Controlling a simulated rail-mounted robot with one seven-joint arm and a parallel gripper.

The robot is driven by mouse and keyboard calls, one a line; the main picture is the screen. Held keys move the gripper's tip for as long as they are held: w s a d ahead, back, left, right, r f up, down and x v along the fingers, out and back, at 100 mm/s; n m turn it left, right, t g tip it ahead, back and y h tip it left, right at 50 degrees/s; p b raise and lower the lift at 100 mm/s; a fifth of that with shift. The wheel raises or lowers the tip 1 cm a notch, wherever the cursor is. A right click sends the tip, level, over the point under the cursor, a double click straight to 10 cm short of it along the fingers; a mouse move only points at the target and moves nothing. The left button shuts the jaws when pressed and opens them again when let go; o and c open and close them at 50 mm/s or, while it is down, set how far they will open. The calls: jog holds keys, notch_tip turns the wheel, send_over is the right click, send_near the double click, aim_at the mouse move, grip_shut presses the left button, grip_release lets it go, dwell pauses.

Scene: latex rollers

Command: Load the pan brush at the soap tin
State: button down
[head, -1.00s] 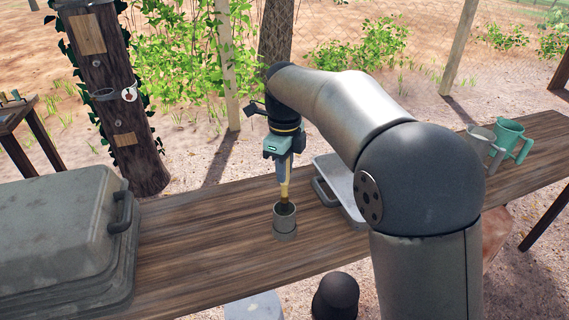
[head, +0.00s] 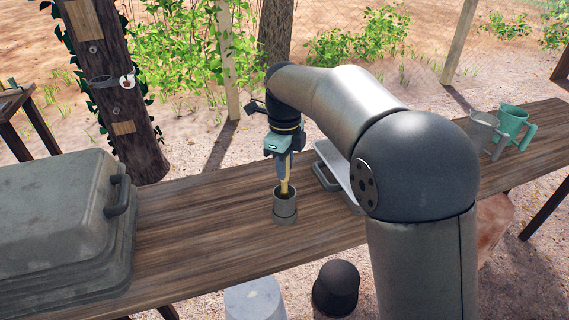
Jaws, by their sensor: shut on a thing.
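In the head view, my gripper (head: 283,166) points down and is shut on the pan brush (head: 284,188), a slim yellowish handle. The brush is upright over a small grey round tin (head: 285,212), which I take to be the soap tin. The brush's lower end is inside the tin's mouth, so its bristles are hidden. The tin stands upright on the wooden table. I cannot tell whether the brush touches the tin's bottom.
A large grey lidded case (head: 62,230) fills the table's left end. A pale tray (head: 335,172) with a handle lies behind my arm. A grey mug (head: 482,131) and a green jug (head: 512,127) stand at the far right. The wooden table (head: 200,240) is clear around the tin.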

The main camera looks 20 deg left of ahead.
jog(key=shift+f, duration=0.6)
dwell(1.8)
notch_tip(320, 180, up, 7)
jog(key=p, duration=0.6)
jog(key=shift+r, duration=0.1)
dwell(0.7)
